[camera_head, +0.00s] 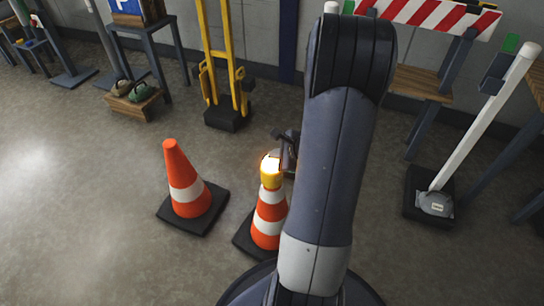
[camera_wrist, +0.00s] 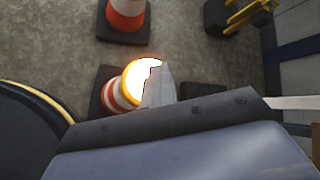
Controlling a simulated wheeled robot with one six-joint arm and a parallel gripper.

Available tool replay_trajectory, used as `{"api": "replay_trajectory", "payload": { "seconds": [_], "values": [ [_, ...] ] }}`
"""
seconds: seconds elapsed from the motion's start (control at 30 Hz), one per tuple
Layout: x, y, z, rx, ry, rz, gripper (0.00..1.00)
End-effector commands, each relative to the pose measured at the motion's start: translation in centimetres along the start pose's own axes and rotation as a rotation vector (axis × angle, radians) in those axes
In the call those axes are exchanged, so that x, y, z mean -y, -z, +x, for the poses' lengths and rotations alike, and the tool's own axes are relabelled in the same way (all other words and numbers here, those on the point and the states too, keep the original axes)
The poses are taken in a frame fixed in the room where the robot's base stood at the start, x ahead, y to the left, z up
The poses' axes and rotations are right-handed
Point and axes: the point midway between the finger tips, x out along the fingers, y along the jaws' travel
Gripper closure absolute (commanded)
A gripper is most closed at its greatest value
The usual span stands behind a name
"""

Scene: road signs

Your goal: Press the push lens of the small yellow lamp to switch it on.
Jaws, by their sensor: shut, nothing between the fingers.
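The small yellow lamp (camera_head: 271,174) sits on top of an orange and white cone (camera_head: 269,217). Its lens glows bright white-orange in both views. In the wrist view the lit lamp (camera_wrist: 136,78) is just left of my fingertips, partly hidden by them. My gripper (camera_head: 286,150) is shut and empty, its tips at the lamp's lens; in the wrist view the fingers (camera_wrist: 158,84) overlap the lens edge. I cannot tell whether they touch it. My arm hides the right side of the cone in the head view.
A second cone (camera_head: 186,186) stands to the left on a black base. A yellow folding stand (camera_head: 222,60) is behind. A red-and-white barrier (camera_head: 430,14) and a white post (camera_head: 483,120) stand to the right. The floor at left is clear.

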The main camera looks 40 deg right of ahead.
Motion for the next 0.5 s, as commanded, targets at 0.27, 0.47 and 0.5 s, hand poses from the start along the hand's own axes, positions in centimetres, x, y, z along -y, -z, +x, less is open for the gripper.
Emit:
{"api": "replay_trajectory", "payload": {
  "seconds": [0.27,0.47,0.5],
  "values": [
    [0.3,-0.8,-1.5,-0.012,-0.022,0.008,1.0],
    [1.7,-2.0,-3.0,-0.01,-0.016,0.006,1.0],
    [1.9,-2.2,-3.3,-0.009,-0.015,0.006,1.0]
  ]
}}
